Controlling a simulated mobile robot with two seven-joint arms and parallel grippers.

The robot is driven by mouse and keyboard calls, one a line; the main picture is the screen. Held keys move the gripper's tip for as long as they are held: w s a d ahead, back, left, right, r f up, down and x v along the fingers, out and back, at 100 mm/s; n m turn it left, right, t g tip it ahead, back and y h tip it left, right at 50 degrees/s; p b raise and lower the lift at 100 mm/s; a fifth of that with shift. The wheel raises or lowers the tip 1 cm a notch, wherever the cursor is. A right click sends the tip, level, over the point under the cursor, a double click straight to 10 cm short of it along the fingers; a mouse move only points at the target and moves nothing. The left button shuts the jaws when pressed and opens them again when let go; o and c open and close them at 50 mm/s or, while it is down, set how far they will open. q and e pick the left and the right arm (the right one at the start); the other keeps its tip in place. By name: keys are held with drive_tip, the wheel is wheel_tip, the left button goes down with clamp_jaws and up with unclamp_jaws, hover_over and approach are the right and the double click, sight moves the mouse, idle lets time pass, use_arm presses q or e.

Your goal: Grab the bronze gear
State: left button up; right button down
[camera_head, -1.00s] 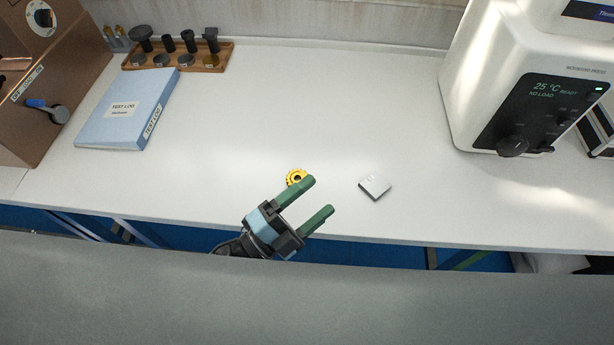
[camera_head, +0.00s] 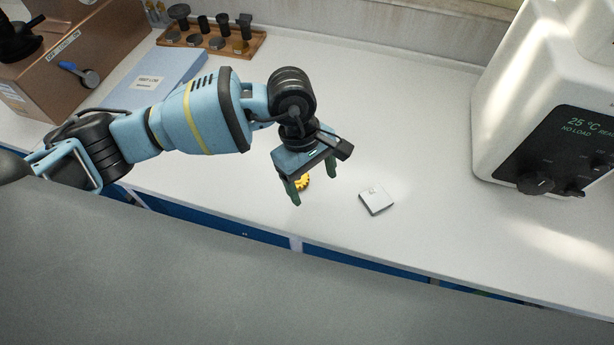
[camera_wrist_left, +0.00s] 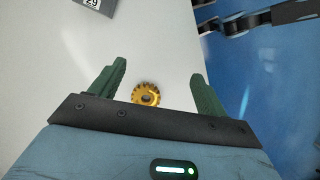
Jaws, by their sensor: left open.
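The bronze gear (camera_head: 303,183) is a small yellow-gold toothed ring lying on the white bench. In the head view my left gripper (camera_head: 312,182) is over it, fingers pointing down, and partly hides it. In the left wrist view the gear (camera_wrist_left: 147,94) lies between the two green fingers of my left gripper (camera_wrist_left: 155,85), nearer the left finger. The fingers are open, with a gap on both sides of the gear, and hold nothing. My right gripper is not in view.
A grey-white square block (camera_head: 376,200) lies right of the gear. A white machine (camera_head: 540,110) stands at the right. A blue test log binder (camera_head: 160,82) and a wooden tray (camera_head: 258,41) with dark pieces are at the back left. The bench's front edge is close to the gear.

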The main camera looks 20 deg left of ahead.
sight(298, 181)
use_arm(q)
drive_tip(key=w+a+r+t+y, duration=0.2)
drive_tip(key=w+a+y, duration=0.1)
drive_tip(key=w+a, duration=0.1)
drive_tip(key=shift+m, duration=0.4)
drive_tip(key=shift+w+a+f, duration=0.1)
drive_tip(key=shift+a+f, duration=0.05)
drive_tip(key=shift+f, duration=1.85)
drive_tip(key=shift+a+f, duration=0.15)
drive_tip(key=shift+f, duration=1.8)
drive_tip(key=shift+c, duration=0.4)
drive_tip(key=c, duration=1.2)
drive_tip(key=shift+o, duration=0.2)
